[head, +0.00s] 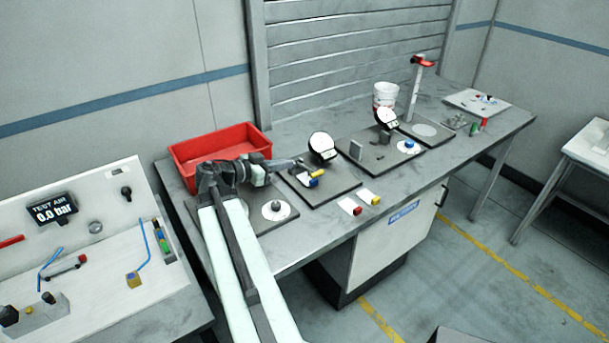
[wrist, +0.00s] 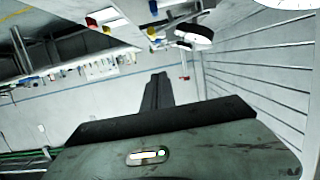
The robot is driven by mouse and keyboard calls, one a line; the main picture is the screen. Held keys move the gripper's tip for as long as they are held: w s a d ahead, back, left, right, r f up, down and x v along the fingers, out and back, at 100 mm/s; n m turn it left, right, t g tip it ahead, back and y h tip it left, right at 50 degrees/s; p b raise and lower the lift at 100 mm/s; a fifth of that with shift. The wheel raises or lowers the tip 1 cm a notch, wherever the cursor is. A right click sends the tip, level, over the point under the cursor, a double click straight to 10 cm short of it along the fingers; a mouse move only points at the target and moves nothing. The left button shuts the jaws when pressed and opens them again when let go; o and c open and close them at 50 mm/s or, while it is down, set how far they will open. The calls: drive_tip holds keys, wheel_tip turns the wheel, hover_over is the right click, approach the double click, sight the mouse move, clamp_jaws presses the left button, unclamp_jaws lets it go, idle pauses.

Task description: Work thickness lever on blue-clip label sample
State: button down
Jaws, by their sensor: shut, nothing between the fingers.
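The label sample with the blue clip (head: 312,183) lies on the first thickness gauge's dark base plate (head: 338,188), its white label partly hidden. This gauge has a round white dial (head: 322,146) and a yellow-tipped lever (head: 317,174) just above the blue clip. My gripper (head: 299,163) is shut and empty, reaching from the left to just beside the lever. Whether it touches the lever I cannot tell. In the wrist view my dark fingers (wrist: 158,92) are together with nothing between them.
Label samples with a red clip (head: 357,211) and a yellow clip (head: 376,200) lie at the bench's front. A red bin (head: 220,148) stands behind my arm. A second dial gauge (head: 386,117), a white bucket (head: 386,95) and a red-topped stand (head: 415,88) are farther right.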

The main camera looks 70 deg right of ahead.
drive_tip(key=b, duration=0.2)
hover_over(316, 175)
drive_tip(key=w, duration=0.2)
drive_tip(key=f, duration=0.2)
drive_tip(key=shift+s+a+f, duration=0.2)
drive_tip(key=shift+a+f, duration=0.1)
drive_tip(key=shift+a, duration=0.1)
wheel_tip(316, 175, down, 3)
drive_tip(key=b, duration=0.3)
drive_tip(key=shift+f+b, duration=0.45)
drive_tip(key=shift+b, duration=0.2)
drive_tip(key=shift+s, duration=0.1)
drive_tip(key=shift+s+a+f+b, duration=0.1)
drive_tip(key=shift+s+f+b, duration=0.05)
drive_tip(key=shift+f+b, duration=0.35)
drive_tip(key=shift+s+a+f+b, duration=0.1)
drive_tip(key=shift+s+f+b, duration=0.05)
drive_tip(key=shift+f+b, duration=0.35)
drive_tip(key=shift+r, duration=0.2)
drive_tip(key=shift+r+p, duration=0.1)
drive_tip(key=shift+p, duration=0.2)
